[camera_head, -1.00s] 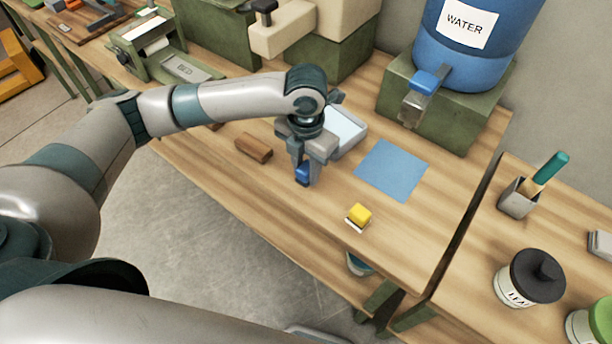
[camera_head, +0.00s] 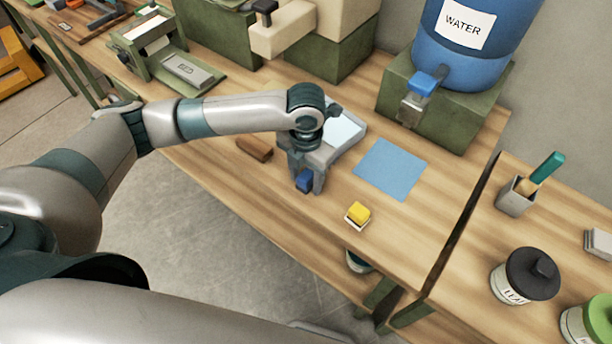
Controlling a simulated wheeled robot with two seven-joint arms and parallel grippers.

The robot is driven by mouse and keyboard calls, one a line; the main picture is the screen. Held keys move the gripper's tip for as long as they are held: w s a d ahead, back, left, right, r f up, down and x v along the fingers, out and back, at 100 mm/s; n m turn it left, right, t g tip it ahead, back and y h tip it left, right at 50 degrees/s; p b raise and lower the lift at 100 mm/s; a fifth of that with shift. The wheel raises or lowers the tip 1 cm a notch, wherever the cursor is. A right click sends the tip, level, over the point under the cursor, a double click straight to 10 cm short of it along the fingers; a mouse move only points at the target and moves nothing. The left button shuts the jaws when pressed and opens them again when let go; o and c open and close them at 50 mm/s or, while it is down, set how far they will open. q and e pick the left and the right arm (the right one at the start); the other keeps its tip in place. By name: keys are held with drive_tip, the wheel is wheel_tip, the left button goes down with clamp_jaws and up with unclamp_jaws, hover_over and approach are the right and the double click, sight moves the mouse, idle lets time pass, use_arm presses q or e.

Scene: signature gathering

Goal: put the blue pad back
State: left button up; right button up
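The small blue pad (camera_head: 304,183) sits between the fingers of my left gripper (camera_head: 306,180). The gripper points down and is shut on the pad, near the front edge of the wooden bench. Whether the pad touches the bench top is hard to tell. A yellow pad (camera_head: 358,211) with a white base lies on the bench to the right of the gripper. A flat blue square sheet (camera_head: 391,169) lies behind the yellow pad. My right gripper is out of view.
A shallow tray (camera_head: 347,132) with a pale inside stands just behind my gripper, partly hidden. A brown wooden block (camera_head: 254,149) lies to the left. The blue water barrel (camera_head: 470,45) stands on a green stand at the back. A gap separates the right-hand bench.

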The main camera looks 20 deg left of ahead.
sight(306, 176)
use_arm(q)
wheel_tip(306, 176, up, 11)
drive_tip(key=b, duration=0.3)
drive_tip(key=shift+r, duration=0.65)
drive_tip(key=shift+s, duration=0.1)
idle(0.5)
